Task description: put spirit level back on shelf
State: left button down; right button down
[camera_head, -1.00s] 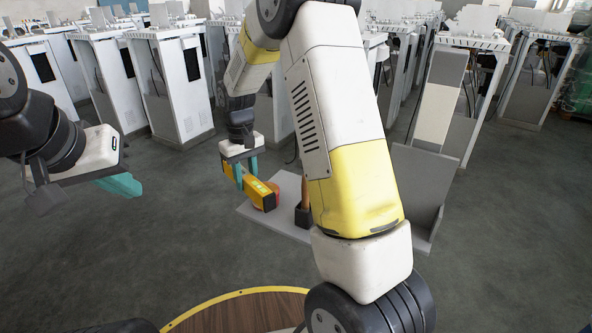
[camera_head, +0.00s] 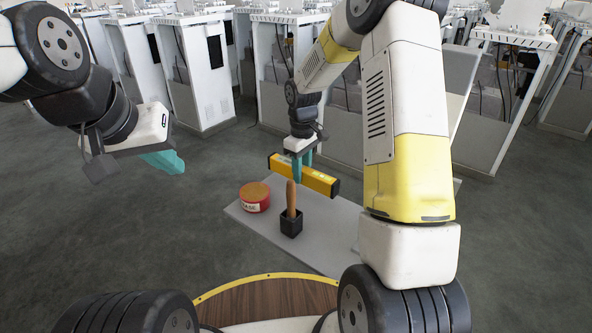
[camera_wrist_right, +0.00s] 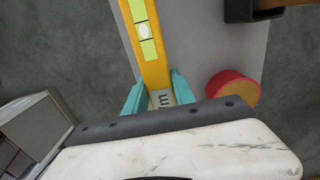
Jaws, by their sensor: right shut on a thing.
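The yellow spirit level (camera_head: 318,180) is in my right gripper (camera_head: 298,172), held above the grey shelf board (camera_head: 322,245) and tilted slightly in the head view. In the right wrist view the level (camera_wrist_right: 148,50) runs up from between the teal fingers (camera_wrist_right: 158,92), with its green vial showing. My right gripper is shut on it. My left gripper (camera_head: 165,162) is at the left, away from the shelf and empty; its teal fingers overlap, so its opening is unclear.
On the shelf board stand a red round tin (camera_head: 255,199) with a tan lid and a black square holder (camera_head: 291,224) with a brown handle upright in it. The board is bare to the right of the holder. White dispenser frames (camera_head: 185,75) stand in rows behind.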

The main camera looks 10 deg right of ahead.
jog(key=shift+f, duration=2)
jog(key=shift+a+f, duration=0.1)
jog(key=c, duration=1.1)
grip_release()
jog(key=shift+o, duration=0.2)
